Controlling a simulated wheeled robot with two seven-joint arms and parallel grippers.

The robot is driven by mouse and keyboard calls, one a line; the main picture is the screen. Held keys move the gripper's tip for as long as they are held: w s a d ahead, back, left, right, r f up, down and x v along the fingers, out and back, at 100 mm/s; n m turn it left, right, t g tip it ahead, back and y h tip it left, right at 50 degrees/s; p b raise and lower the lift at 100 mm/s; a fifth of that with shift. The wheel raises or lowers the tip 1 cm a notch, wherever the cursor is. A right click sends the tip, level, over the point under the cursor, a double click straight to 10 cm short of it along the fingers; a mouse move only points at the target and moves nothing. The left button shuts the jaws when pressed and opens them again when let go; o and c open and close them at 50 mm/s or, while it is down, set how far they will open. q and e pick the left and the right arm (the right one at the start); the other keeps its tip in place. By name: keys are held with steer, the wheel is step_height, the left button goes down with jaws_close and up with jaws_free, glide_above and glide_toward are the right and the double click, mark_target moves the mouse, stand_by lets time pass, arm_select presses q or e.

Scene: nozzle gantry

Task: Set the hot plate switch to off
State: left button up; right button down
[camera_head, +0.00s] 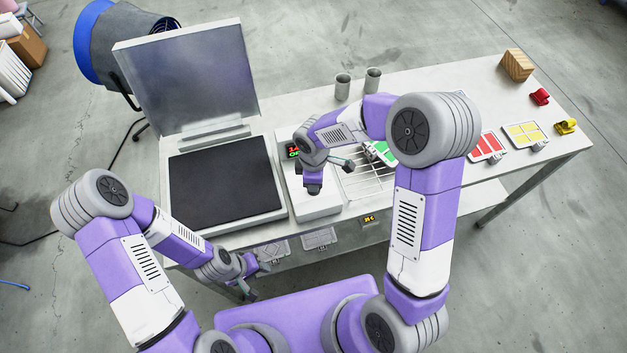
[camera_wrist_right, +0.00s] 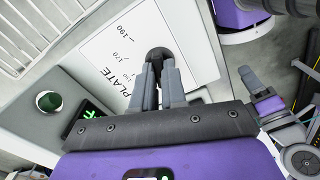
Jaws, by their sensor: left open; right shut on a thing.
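My right gripper (camera_head: 313,188) is over the white control unit right of the black plate (camera_head: 222,186). In the right wrist view its fingers (camera_wrist_right: 158,80) are shut on a dark knob (camera_wrist_right: 158,53). The knob sits on a white label (camera_wrist_right: 120,68) printed "PLATE", with 170 and 190 readable. The knob's pointer is hidden and no "off" mark is readable. A green-lit display (camera_wrist_right: 85,120) and a round green button (camera_wrist_right: 49,101) are beside the label. My left gripper (camera_head: 262,263) is open and empty, low in front of the table edge.
A raised lid (camera_head: 190,75) stands behind the black plate. A wire rack (camera_head: 370,186) is right of the control unit. Two metal cups (camera_head: 343,86) stand at the back. Red and yellow cards (camera_head: 487,147) and a wooden block (camera_head: 516,66) are at the right.

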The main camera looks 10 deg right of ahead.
steer(key=c, duration=1.2)
jaws_free()
step_height(320, 180, up, 8)
steer(key=shift+f+p, duration=0.15)
steer(key=shift+p, duration=0.35)
steer(key=shift+f, duration=0.1)
